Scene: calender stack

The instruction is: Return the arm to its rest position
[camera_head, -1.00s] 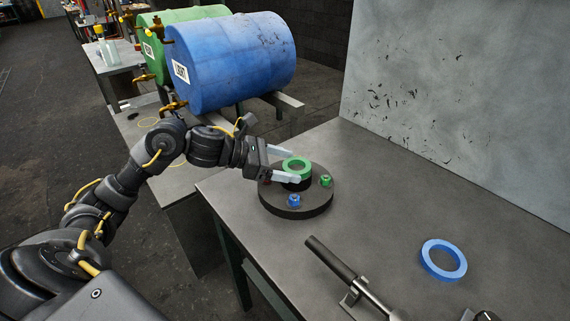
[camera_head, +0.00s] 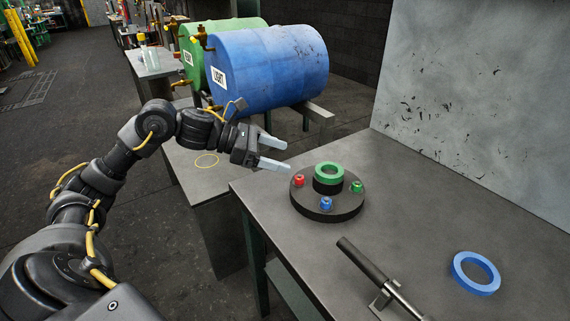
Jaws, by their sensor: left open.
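My left gripper (camera_head: 282,155) is open and empty. It hangs in the air to the left of the round dark base, near the table's left edge. A green ring (camera_head: 328,168) sits on top of the black raised hub of the dark base (camera_head: 328,213). Red (camera_head: 299,181), blue (camera_head: 326,203) and green (camera_head: 357,186) small pieces stand on the base around the hub. A blue ring (camera_head: 475,273) lies flat on the grey table at the right. My right gripper does not show.
A dark cylindrical tool on a metal stand (camera_head: 368,265) is at the table's front. A blue drum (camera_head: 268,68) and a green drum (camera_head: 192,45) lie on a stand behind. A grey upright panel (camera_head: 480,110) borders the table (camera_head: 400,180). The air left of the table is free.

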